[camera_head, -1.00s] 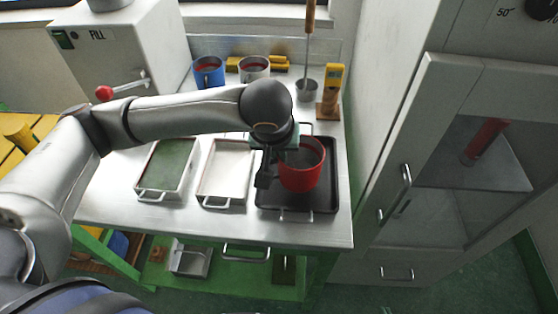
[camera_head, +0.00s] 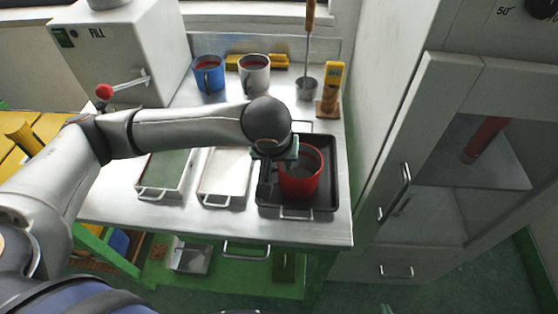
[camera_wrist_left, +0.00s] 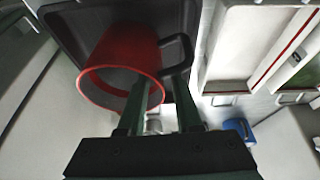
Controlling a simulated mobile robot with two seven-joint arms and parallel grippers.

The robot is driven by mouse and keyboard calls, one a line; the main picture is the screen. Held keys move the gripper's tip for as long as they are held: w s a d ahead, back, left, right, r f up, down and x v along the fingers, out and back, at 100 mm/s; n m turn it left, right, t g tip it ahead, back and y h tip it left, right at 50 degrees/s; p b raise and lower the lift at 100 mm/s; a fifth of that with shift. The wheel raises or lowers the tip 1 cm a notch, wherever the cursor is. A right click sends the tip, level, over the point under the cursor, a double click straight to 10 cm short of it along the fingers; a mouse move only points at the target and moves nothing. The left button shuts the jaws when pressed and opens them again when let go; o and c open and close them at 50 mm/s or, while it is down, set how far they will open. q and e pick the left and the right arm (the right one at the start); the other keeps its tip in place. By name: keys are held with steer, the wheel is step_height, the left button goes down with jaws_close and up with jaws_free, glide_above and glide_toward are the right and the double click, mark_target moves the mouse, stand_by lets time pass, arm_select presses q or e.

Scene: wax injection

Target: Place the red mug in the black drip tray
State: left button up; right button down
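The red mug (camera_head: 301,180) is upright within the black drip tray (camera_head: 326,200) at the right end of the bench and appears to stand on its floor. In the left wrist view the mug (camera_wrist_left: 125,55) shows its rim and wall in front of the tray (camera_wrist_left: 75,32). My left gripper (camera_head: 267,180) is at the mug's left side, low over the tray. In the wrist view its fingers (camera_wrist_left: 160,95) stand apart, with a red part of the mug between them. The exact contact is hard to see. My right gripper is not in view.
A white tray (camera_head: 226,185) and a green-bottomed tray (camera_head: 157,190) lie to the left. A blue mug (camera_head: 208,76) and a grey mug (camera_head: 254,76) stand at the back, near a ladle pot (camera_head: 307,90) and a wooden stand (camera_head: 329,100). A cabinet (camera_head: 420,110) stands close on the right.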

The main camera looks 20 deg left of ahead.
arm_select(q)
steer(key=shift+s+r, duration=0.1)
steer(key=shift+r, duration=0.45)
steer(key=v, duration=1.1)
steer(key=shift+r, duration=0.15)
steer(key=shift+s, duration=0.1)
